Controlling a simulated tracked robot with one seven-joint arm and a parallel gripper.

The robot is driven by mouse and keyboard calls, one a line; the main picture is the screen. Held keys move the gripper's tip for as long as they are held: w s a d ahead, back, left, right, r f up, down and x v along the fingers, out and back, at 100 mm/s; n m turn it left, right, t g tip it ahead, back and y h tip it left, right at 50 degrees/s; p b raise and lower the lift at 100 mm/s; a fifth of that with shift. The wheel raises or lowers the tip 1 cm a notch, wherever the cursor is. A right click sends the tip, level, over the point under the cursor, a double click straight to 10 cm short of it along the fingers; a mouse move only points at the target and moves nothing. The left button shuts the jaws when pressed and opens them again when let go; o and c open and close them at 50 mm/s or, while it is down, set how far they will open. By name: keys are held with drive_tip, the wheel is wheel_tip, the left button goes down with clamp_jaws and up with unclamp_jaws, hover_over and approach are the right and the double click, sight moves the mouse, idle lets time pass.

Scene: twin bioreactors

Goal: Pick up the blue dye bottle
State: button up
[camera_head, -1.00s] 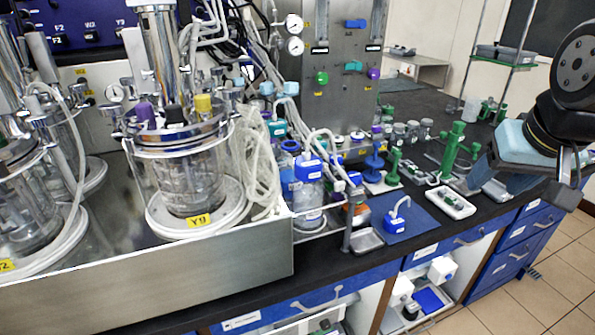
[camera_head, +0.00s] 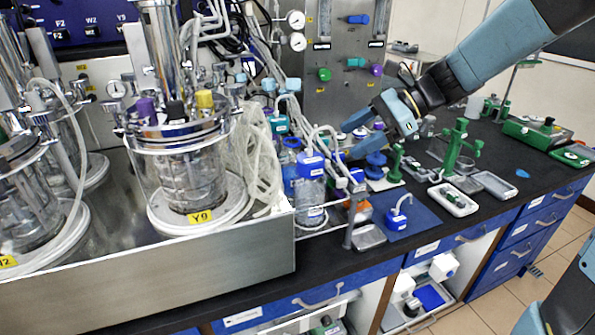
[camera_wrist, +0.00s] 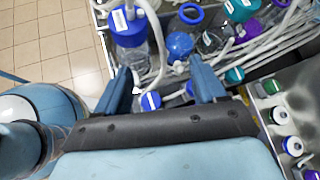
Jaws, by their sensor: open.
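Several blue-topped bottles stand together beside the steel tray, and I cannot tell for sure which is the dye bottle. In the head view a clear bottle with a large labelled blue cap (camera_head: 311,165) stands at the front. A bluer bottle (camera_head: 289,178) is partly hidden behind it. My gripper (camera_head: 354,137) is open, above and to the right of them, with its fingers pointing left. In the wrist view my gripper (camera_wrist: 160,72) is open and empty between its fingertips. Beyond them are the large blue cap (camera_wrist: 128,32) and a round blue top (camera_wrist: 180,45).
White tubing (camera_wrist: 245,45) runs among the bottles. A glass bioreactor (camera_head: 185,175) stands left of them in the steel tray (camera_head: 190,275). A small blue-capped vessel (camera_head: 396,221) sits on a blue mat (camera_head: 425,218). Green stands (camera_head: 458,145) are to the right.

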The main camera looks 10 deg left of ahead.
drive_tip(key=w+a+m+y, duration=0.1)
drive_tip(key=w+a+m, duration=0.1)
drive_tip(key=w, duration=0.1)
drive_tip(key=w+a+m+y, duration=0.1)
drive_tip(key=a, duration=0.1)
drive_tip(key=shift+w+f+y, duration=0.3)
drive_tip(key=shift+f, duration=0.05)
approach(284, 150)
drive_tip(key=shift+g, duration=0.3)
drive_tip(key=a, duration=0.1)
drive_tip(key=a+f, duration=0.1)
drive_tip(key=a, duration=0.1)
drive_tip(key=w+a+f, duration=0.1)
drive_tip(key=shift+a, duration=0.25)
drive_tip(key=shift+r+x, duration=0.15)
drive_tip(key=shift+x, duration=1.15)
drive_tip(key=shift+r+x, duration=0.15)
drive_tip(key=shift+x, duration=1.1)
drive_tip(key=shift+s+a, duration=0.1)
drive_tip(key=shift+a, duration=0.05)
clamp_jaws()
